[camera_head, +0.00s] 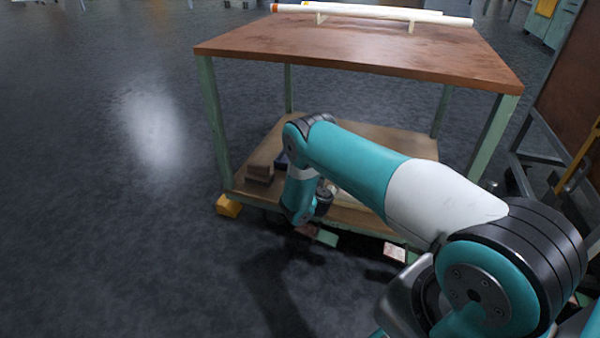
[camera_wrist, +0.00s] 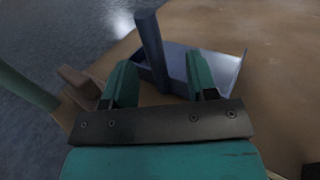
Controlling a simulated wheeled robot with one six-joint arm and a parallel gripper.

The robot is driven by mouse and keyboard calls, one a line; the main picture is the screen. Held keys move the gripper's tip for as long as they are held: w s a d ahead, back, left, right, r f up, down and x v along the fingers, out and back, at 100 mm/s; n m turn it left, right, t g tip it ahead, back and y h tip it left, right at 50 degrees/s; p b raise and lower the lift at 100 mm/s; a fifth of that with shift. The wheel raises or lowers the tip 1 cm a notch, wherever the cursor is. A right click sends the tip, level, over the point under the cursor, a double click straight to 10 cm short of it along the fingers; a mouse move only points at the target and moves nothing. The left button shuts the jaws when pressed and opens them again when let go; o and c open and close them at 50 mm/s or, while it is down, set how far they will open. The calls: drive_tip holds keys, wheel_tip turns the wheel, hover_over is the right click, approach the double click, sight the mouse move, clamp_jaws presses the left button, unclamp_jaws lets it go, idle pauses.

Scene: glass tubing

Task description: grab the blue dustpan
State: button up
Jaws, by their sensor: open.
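The blue dustpan (camera_wrist: 216,64) lies on the table's lower shelf, in the upper middle of the wrist view. Its blue handle (camera_wrist: 150,42) sticks up, and in the picture it shows between the two fingers. My gripper (camera_wrist: 160,64) is open with teal fingers, one on each side of the handle in the picture. I cannot tell whether either finger touches it. The pan is partly hidden behind the right finger. In the head view only a small dark blue piece of the dustpan (camera_head: 281,159) shows beside my arm, which hides the rest.
The table (camera_head: 350,50) has a wooden top bearing long white tubes (camera_head: 375,12) above the lower shelf (camera_head: 400,145). Brown blocks (camera_head: 261,167) lie left of the dustpan. A green leg (camera_wrist: 25,82) stands at the left. A yellow block (camera_head: 228,206) is on the floor. Floor at left is clear.

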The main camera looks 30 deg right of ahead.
sight(281, 162)
drive_tip(key=shift+w+d+r, duration=0.1)
drive_tip(key=shift+w+d, duration=0.1)
drive_tip(key=shift+w, duration=0.45)
drive_tip(key=shift+w+d+b, duration=0.1)
drive_tip(key=shift+w+b, duration=0.35)
drive_tip(key=shift+b, duration=0.3)
drive_tip(key=b+x, duration=0.1)
drive_tip(key=x, duration=0.1)
drive_tip(key=b+x, duration=0.1)
drive_tip(key=shift+w+f+b, duration=0.25)
drive_tip(key=shift+w+b, duration=0.05)
drive_tip(key=shift+w+r, duration=0.1)
drive_tip(key=shift+w, duration=0.25)
clamp_jaws()
